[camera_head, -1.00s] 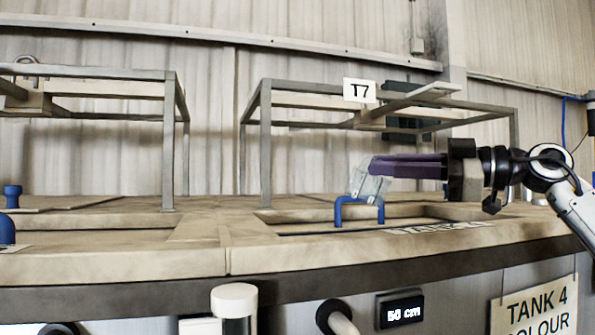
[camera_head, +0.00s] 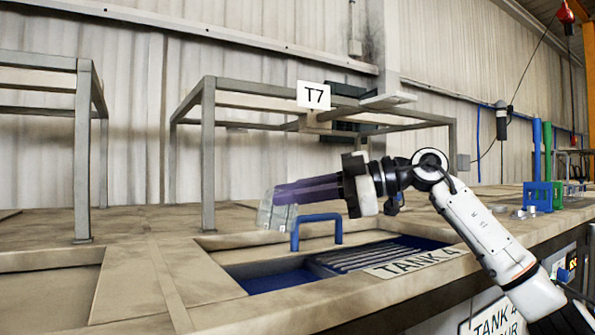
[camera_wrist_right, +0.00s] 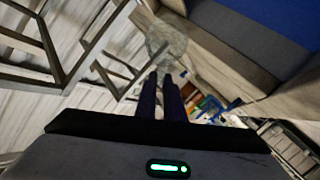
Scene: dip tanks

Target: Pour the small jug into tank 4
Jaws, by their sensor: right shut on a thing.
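The small jug (camera_head: 277,215) is clear and see-through and sits at the tips of my right gripper (camera_head: 280,193). The purple fingers are shut on it and hold it a little tilted. It also shows in the right wrist view (camera_wrist_right: 166,42) beyond the fingertips. In the head view the jug appears at the back left edge of tank 4 (camera_head: 215,243), left of a blue handle (camera_head: 317,217). I cannot tell whether it is over the opening. Tank 4 has blue inside and a ribbed rack. Its label (camera_head: 412,263) lies on the front rim. My left gripper is not in view.
A grey frame (camera_head: 208,150) with a T7 sign (camera_head: 314,95) stands behind the tank. Another frame (camera_head: 83,150) stands at the left. Blue and green racks (camera_head: 541,195) and small parts are on the bench at right.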

